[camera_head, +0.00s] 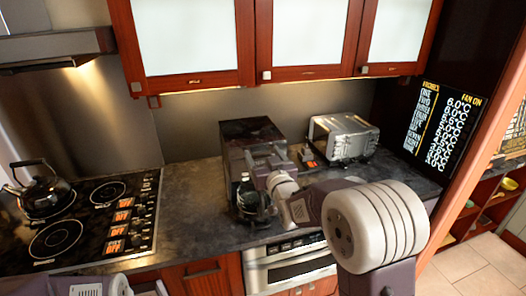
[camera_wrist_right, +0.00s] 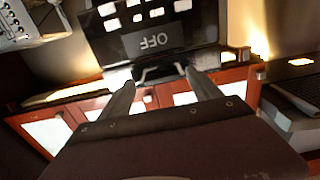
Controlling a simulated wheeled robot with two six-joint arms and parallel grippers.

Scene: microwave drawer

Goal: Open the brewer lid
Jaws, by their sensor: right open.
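The brewer (camera_head: 252,130) is a dark boxy machine on the counter, with a glass carafe (camera_head: 250,203) low at its front. In the right wrist view, the brewer's dark front (camera_wrist_right: 155,38) shows with an "OFF" display, upside down. A small handle-like bar (camera_wrist_right: 158,73) sits at the edge of that front. My right gripper (camera_wrist_right: 160,80) is open, with one finger on each side of the bar; I cannot tell if they touch it. In the head view my right gripper (camera_head: 265,158) is in front of the brewer's upper part, partly hard to make out. The lid looks closed.
A silver toaster oven (camera_head: 343,137) stands on the counter right of the brewer. A stove (camera_head: 80,215) with a black kettle (camera_head: 40,190) is at the left. Wall cabinets (camera_head: 190,45) hang above. Bare counter (camera_head: 190,190) lies between stove and brewer.

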